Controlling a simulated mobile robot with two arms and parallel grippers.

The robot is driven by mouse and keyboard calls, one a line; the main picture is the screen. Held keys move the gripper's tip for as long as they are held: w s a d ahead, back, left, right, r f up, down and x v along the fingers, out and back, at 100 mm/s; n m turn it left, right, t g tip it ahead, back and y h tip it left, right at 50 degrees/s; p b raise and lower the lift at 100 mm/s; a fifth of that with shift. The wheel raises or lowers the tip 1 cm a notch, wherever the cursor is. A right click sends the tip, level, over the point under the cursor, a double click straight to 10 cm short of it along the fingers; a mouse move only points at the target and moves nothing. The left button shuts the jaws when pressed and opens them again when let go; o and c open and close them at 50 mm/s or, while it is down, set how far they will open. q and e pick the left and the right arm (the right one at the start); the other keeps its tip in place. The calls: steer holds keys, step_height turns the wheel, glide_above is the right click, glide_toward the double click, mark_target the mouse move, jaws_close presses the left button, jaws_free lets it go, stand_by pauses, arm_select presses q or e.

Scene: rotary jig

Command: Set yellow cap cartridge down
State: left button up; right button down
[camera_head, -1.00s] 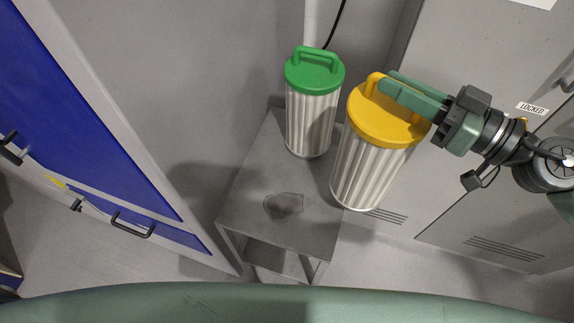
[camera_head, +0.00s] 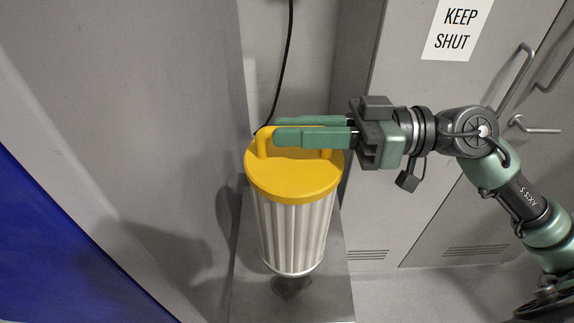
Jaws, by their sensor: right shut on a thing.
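The yellow cap cartridge (camera_head: 295,225) has a pleated whitish body and a yellow cap with a handle. It is upright, over the small grey metal stand (camera_head: 335,290). My right gripper (camera_head: 300,135) comes in from the right and is shut on the cap's handle. A dark patch (camera_head: 290,286) shows on the stand top just below the cartridge's base. I cannot tell whether the base touches the stand. The green-capped cartridge is not visible now. My left gripper is not in view.
A grey cabinet with a "KEEP SHUT" sign (camera_head: 457,29) and door handles (camera_head: 518,68) stands behind my right arm. A grey panel with a blue face (camera_head: 60,260) is on the left. A black cable (camera_head: 285,60) hangs behind the cartridge.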

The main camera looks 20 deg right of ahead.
step_height(320, 180, down, 19)
stand_by(0.6)
steer(key=shift+f, duration=0.1)
steer(key=c, duration=1.4)
jaws_free()
steer(key=shift+s+f, duration=0.1)
steer(key=shift+f, duration=0.05)
steer(key=b+v, duration=0.4)
steer(key=v, duration=0.8)
